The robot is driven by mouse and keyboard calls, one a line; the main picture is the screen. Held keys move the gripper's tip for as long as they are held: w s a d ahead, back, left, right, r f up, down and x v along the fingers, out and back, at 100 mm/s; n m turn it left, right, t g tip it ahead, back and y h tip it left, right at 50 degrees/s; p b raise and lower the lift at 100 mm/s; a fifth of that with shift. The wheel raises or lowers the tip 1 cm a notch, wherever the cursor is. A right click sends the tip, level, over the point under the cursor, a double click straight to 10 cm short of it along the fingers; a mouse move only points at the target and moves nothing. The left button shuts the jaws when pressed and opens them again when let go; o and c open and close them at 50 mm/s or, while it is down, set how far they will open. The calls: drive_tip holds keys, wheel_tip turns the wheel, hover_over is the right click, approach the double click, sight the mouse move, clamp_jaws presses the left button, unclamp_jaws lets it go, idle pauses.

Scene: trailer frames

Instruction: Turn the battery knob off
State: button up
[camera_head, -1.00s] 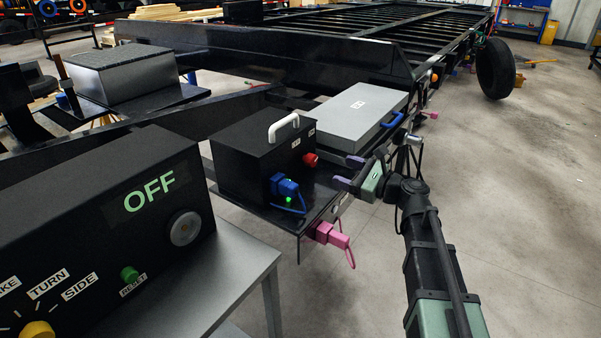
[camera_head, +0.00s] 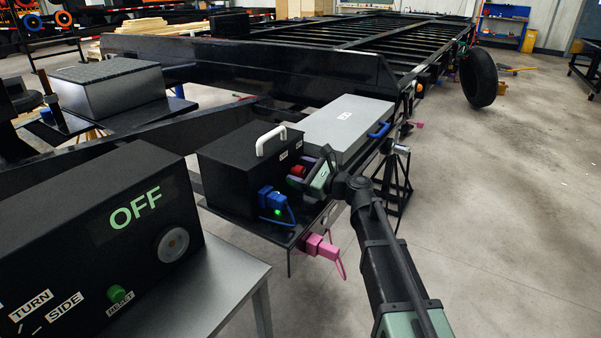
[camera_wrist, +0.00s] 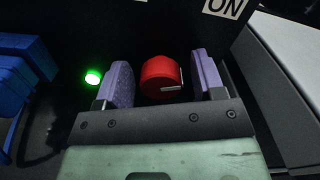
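The red battery knob (camera_head: 297,171) is on the front face of the black battery box (camera_head: 235,165). In the wrist view the round red knob (camera_wrist: 161,77) has a pale bar-shaped mark near its lower edge, lying roughly level. My gripper (camera_wrist: 163,80) is open, with one purple finger on each side of the knob. A dark gap shows between the knob and each finger, so neither finger appears to touch it. My gripper (camera_head: 308,174) also shows at the box front in the head view. A label reading "ON" (camera_wrist: 224,7) is above and right of the knob.
A blue plug (camera_head: 270,199) and a lit green light (camera_head: 278,211) are left of the knob. A grey case (camera_head: 345,127) with a blue handle stands right of the box. A pink connector (camera_head: 321,246) hangs below. A black console (camera_head: 60,215) showing "OFF" is at left.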

drive_tip(key=c, duration=0.8)
drive_tip(key=shift+n, duration=0.3)
drive_tip(key=n, duration=0.6)
drive_tip(key=shift+s, duration=0.1)
drive_tip(key=n, duration=0.3)
drive_tip(key=shift+f+n, duration=0.1)
drive_tip(key=shift+n, duration=2.1)
drive_tip(key=shift+f, duration=0.1)
drive_tip(key=o, duration=0.9)
